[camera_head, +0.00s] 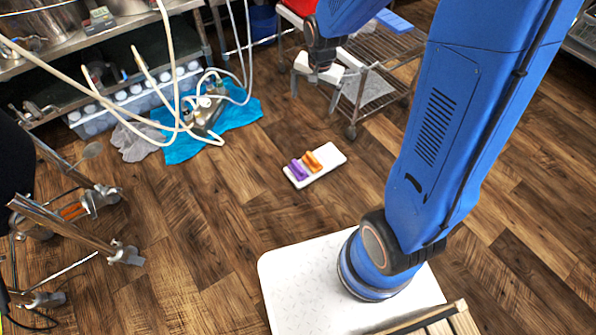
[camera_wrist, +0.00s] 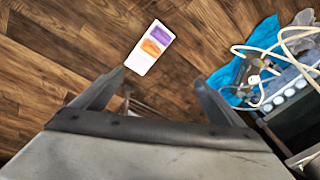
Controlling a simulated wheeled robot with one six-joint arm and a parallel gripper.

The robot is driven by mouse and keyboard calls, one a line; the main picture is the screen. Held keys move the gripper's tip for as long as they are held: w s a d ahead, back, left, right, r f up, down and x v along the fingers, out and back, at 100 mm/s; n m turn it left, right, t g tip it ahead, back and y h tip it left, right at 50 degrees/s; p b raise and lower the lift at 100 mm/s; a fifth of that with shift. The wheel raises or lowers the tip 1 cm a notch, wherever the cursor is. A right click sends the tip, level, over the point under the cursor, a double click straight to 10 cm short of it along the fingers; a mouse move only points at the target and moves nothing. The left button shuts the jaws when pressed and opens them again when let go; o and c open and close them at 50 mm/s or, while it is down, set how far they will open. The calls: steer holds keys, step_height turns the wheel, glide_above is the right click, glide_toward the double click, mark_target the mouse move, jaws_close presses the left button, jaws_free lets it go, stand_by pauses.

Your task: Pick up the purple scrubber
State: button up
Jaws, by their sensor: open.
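The purple scrubber (camera_head: 298,169) lies on a white tray (camera_head: 325,172) on the wooden floor, beside an orange scrubber (camera_head: 313,161). In the wrist view the purple scrubber (camera_wrist: 160,34) is at the upper end of the white tray (camera_wrist: 139,65), with the orange scrubber (camera_wrist: 151,47) just below it. My gripper (camera_wrist: 162,82) is open and empty, its two fingers spread wide, well above the floor. The tray shows beyond the fingers, near the left one. In the head view my gripper (camera_head: 317,76) is up near the wire cart, apart from the tray.
A wire-shelf cart (camera_head: 380,85) stands behind the tray. A blue cloth (camera_head: 212,130) with a pump and pale hoses lies to the left, near a steel bench (camera_head: 80,40). Metal stand legs (camera_head: 75,230) are at far left. The floor around the tray is clear.

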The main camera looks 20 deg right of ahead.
steer(key=w+a+f+m+g, duration=0.1)
steer(key=w+f+m, duration=0.15)
steer(key=f, duration=0.45)
steer(key=w+a+f+m, duration=0.1)
steer(key=w+f, duration=0.2)
steer(key=f, duration=0.5)
steer(key=m+g, duration=0.1)
steer(key=m, duration=0.2)
glide_above(298, 166)
step_height(298, 166, down, 14)
steer(key=f, duration=1.2)
steer(key=shift+s+a+f, duration=0.2)
steer(key=shift+a+f, duration=0.05)
steer(key=shift+f, duration=0.1)
steer(key=shift+w+d+f, duration=0.15)
steer(key=shift+f, duration=1.3)
steer(key=shift+w+d+f, duration=0.15)
steer(key=shift+f, duration=1.3)
steer(key=c, duration=1.3)
step_height(298, 166, up, 10)
steer(key=shift+r, duration=0.1)
